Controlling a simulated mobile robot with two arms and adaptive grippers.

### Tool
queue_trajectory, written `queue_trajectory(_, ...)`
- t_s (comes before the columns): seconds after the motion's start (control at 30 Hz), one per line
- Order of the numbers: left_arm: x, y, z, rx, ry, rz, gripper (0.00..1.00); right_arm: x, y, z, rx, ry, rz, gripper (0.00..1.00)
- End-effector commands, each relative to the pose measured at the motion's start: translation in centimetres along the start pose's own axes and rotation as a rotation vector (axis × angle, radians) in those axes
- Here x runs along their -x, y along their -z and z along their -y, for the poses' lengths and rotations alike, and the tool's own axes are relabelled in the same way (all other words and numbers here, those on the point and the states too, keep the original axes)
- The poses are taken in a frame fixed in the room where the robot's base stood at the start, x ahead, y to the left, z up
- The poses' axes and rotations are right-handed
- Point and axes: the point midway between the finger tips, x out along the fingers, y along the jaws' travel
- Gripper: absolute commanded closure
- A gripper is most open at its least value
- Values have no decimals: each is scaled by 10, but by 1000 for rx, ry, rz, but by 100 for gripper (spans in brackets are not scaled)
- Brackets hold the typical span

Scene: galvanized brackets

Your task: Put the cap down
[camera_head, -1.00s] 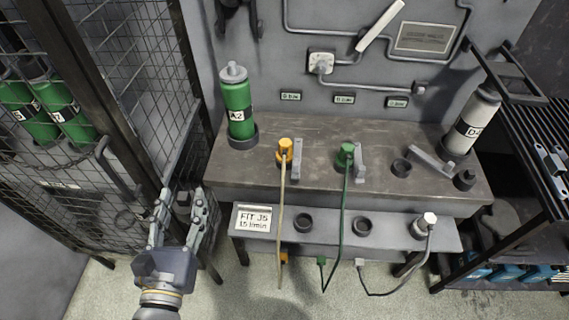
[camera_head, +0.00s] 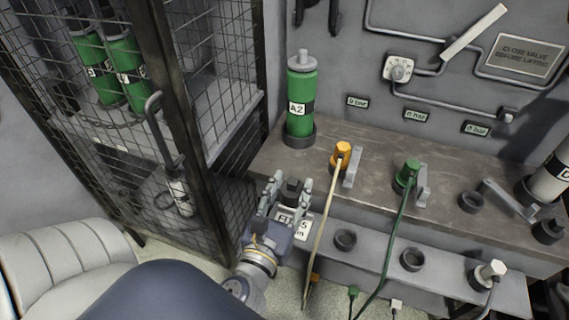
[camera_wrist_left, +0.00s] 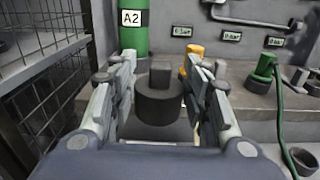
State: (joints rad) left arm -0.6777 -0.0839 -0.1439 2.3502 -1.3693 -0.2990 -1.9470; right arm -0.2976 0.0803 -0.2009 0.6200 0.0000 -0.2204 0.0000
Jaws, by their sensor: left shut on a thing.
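The cap (camera_head: 292,189) is a short dark grey cylinder with a narrower block on top. My left gripper (camera_head: 291,182) is shut on it and holds it in front of the lower shelf's left end. In the left wrist view the cap (camera_wrist_left: 158,104) sits upright between the two fingers of the gripper (camera_wrist_left: 160,82), with the bench front behind it. Whether its underside touches anything is hidden. My right gripper is not in view.
A green cylinder marked A2 (camera_head: 301,100) stands in a collar on the bench (camera_head: 377,147). Orange (camera_head: 342,154) and green (camera_head: 408,174) fittings trail hoses over the front. Empty rings (camera_head: 345,240) sit on the lower shelf (camera_head: 448,268). A mesh cage (camera_head: 215,110) stands left.

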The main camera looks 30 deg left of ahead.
Motion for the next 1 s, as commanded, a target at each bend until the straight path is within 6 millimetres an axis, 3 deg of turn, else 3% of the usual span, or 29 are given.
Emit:
queue_trajectory(0.03, -11, -8, -6, -3, -1, 4, 80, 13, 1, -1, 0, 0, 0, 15)
queue_trajectory(0.17, -40, -6, -21, -4, -2, 5, 80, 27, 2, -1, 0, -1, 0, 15)
queue_trajectory(0.5, -114, 8, -57, -1, 1, 3, 80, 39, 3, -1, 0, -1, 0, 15)
queue_trajectory(0.77, -130, 14, -66, 0, 0, 1, 80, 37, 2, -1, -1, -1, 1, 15)
queue_trajectory(1.0, -129, 37, -66, 2, -1, 0, 80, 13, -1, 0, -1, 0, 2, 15)
